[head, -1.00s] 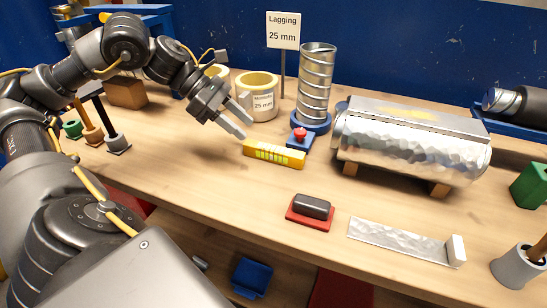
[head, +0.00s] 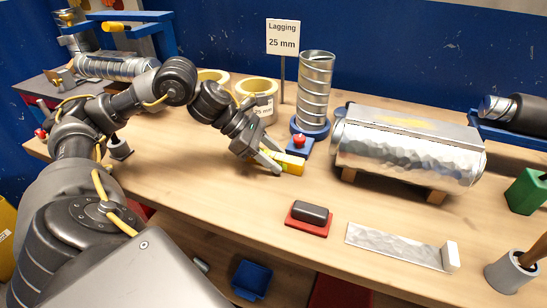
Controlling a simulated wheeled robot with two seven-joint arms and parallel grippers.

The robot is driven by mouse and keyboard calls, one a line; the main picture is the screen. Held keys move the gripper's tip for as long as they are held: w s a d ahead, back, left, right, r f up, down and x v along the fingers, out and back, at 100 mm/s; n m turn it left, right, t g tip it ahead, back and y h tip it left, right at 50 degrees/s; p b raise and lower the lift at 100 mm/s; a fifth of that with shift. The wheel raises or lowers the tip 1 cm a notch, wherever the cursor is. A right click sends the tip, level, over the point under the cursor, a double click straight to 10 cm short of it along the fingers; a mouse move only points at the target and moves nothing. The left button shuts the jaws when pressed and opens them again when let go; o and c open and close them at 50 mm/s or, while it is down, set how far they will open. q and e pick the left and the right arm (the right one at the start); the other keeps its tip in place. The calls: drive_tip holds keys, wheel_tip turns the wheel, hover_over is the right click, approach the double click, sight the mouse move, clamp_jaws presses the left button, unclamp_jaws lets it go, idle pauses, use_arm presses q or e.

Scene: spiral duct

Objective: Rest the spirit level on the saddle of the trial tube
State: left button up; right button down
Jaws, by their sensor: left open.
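The yellow spirit level (head: 292,164) lies on the bench in front of a blue block with a red button. My left gripper (head: 274,155) is open, its fingertips down at the left end of the level and covering part of it. I cannot tell whether the fingers touch it. A spiral metal tube (head: 118,67) lies on its side at the back left, partly behind my arm. Another spiral tube (head: 314,88) stands upright in a blue base behind the level. I cannot tell which is the trial tube, and no saddle is clearly seen. My right gripper is not in view.
A hammered metal-clad cylinder (head: 405,158) rests on wooden blocks at the right. Yellow-rimmed rolls (head: 258,88) and a "Lagging 25 mm" sign (head: 283,38) stand behind. A dark block on a red pad (head: 308,217) and a metal strip (head: 392,246) lie in front.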

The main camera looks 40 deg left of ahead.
sight(287, 157)
use_arm(q)
clamp_jaws()
idle(0.3)
